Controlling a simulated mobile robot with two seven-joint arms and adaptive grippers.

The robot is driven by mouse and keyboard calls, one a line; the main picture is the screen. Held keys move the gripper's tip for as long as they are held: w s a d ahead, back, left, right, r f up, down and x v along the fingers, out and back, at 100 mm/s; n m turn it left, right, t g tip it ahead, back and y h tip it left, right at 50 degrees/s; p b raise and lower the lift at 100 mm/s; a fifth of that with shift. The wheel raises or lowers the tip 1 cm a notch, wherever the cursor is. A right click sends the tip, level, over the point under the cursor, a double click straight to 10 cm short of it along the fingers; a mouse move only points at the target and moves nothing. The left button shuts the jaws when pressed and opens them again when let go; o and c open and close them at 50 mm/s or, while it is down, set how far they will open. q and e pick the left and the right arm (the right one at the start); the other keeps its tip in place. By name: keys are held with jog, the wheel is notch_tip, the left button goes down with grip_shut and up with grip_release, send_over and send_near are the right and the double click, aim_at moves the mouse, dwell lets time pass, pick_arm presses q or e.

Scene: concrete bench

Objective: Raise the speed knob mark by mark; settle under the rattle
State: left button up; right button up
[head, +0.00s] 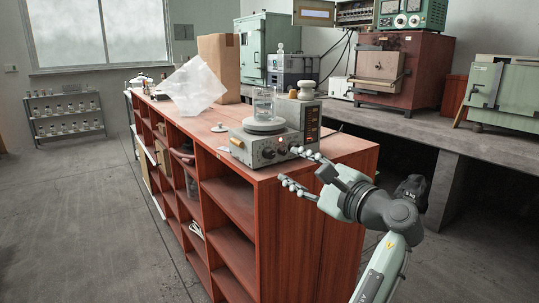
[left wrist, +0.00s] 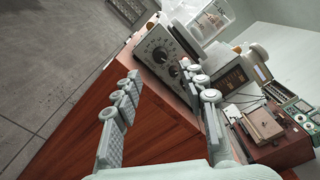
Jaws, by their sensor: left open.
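A grey stirrer unit (head: 247,147) with dark round knobs on its front panel stands at the near end of the red-brown shelf unit. One knob (head: 267,153) faces me; in the left wrist view the panel shows a larger dial (left wrist: 160,55) and smaller knobs beside it. I cannot tell which is the speed knob, nor read its marks. A clear glass beaker (head: 263,103) stands on the stirrer's round plate. My left gripper (head: 289,166) is open and empty, its fingertips just in front of the panel, apparently apart from the knobs. It also shows in the left wrist view (left wrist: 159,70).
A unit with an amber display (head: 312,121) stands right of the stirrer. A cardboard box (head: 219,66) and a translucent sheet (head: 192,87) are farther back on the shelf top. A concrete bench (head: 440,132) with furnaces runs behind. The floor at left is clear.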

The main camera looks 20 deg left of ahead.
aim_at(271, 155)
pick_arm(q)
jog(key=x, duration=0.7)
jog(key=shift+a, duration=0.15)
grip_shut()
